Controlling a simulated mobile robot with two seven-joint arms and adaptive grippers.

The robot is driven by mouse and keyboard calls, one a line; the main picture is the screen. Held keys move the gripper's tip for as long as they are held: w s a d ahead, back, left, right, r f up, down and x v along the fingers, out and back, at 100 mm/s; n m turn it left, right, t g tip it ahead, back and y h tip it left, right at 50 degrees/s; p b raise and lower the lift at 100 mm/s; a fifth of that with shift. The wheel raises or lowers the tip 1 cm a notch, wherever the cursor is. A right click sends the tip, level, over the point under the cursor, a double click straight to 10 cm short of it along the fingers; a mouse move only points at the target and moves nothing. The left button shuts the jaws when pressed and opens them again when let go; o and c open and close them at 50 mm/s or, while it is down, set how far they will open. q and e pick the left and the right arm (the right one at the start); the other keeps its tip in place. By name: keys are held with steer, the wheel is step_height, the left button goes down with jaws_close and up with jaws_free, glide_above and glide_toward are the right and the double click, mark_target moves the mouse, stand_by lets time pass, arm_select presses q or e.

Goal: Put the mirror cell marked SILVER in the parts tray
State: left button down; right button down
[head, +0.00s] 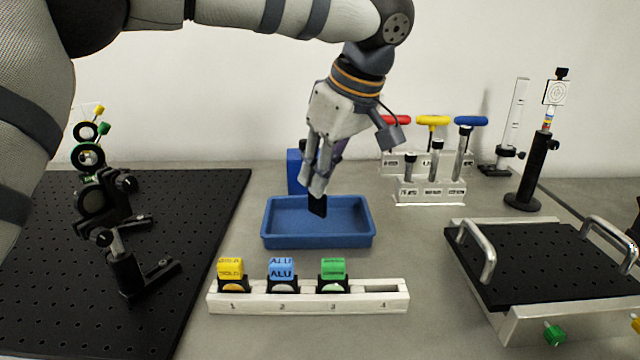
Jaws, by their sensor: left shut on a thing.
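My left gripper (316,192) points down over the blue parts tray (368,232), its fingers shut on a small black piece, a mirror cell (318,207). Most of the cell is hidden by the fingers, and no marking on it can be read. I cannot tell whether it touches the tray floor. The white numbered rack (258,304) in front holds a yellow-topped cell (230,268) in slot 1, a blue-topped ALU cell (281,270) in slot 2 and a green-topped cell (333,268) in slot 3. Slot 4 is empty. My right gripper is out of view.
A black breadboard (200,200) with optic mounts lies at left. A blue block (295,172) stands behind the tray. At back right are a stand of coloured T-handle tools (431,190) and a post with a target (525,185). A handled black platform (545,265) sits at right.

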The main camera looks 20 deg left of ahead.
arm_select(q)
steer(key=shift+s+f, duration=0.1)
steer(key=shift+f, duration=0.9)
steer(key=shift+f, duration=0.1)
steer(key=c, duration=1.6)
jaws_free()
steer(key=shift+c, duration=0.2)
steer(key=v, duration=1.2)
steer(key=shift+a, duration=0.1)
